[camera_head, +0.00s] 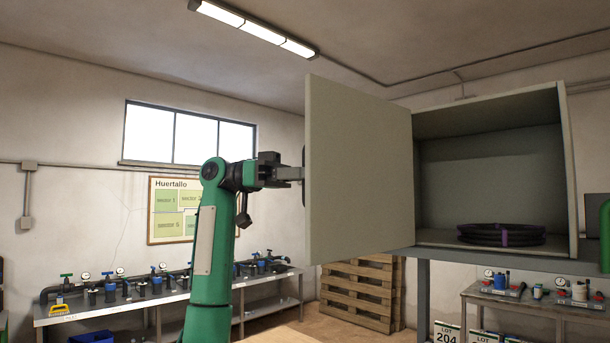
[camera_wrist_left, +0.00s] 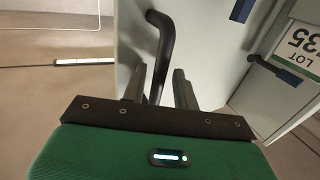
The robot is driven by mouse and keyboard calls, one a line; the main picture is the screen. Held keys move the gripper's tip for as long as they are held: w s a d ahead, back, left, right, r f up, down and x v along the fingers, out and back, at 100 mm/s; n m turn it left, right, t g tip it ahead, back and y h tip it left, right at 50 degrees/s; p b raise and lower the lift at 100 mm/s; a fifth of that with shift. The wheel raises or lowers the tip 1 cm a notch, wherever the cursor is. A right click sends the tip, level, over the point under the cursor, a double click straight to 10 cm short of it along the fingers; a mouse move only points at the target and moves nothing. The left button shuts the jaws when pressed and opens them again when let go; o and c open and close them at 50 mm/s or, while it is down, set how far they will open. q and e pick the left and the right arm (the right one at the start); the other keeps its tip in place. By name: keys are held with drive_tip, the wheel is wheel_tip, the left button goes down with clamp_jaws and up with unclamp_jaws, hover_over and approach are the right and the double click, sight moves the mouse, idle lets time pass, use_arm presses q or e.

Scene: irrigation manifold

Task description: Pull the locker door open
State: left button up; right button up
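The locker door (camera_head: 358,170) is a flat grey-green panel standing wide open, swung out to the left of the locker (camera_head: 569,160). My left gripper (camera_head: 290,173) is at the door's outer left edge, by its handle. In the left wrist view, the dark curved door handle (camera_wrist_left: 163,40) runs down between the two fingers of my left gripper (camera_wrist_left: 160,88). The fingers stand apart, with a gap visible on the handle's right side. The handle is mostly hidden behind the door edge in the head view. My right gripper is not in view.
A black hose coil (camera_head: 502,234) with purple ties lies inside the locker. A wooden pallet (camera_head: 360,290) leans below the door. A bench (camera_head: 150,305) with pipes and valves runs along the left wall, and another bench (camera_head: 540,300) stands at the right under the locker.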

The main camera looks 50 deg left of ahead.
use_arm(q)
drive_tip(key=shift+s+a, duration=0.1)
drive_tip(key=b+v, duration=0.2)
drive_tip(key=v, duration=1.1)
drive_tip(key=shift+a, duration=0.3)
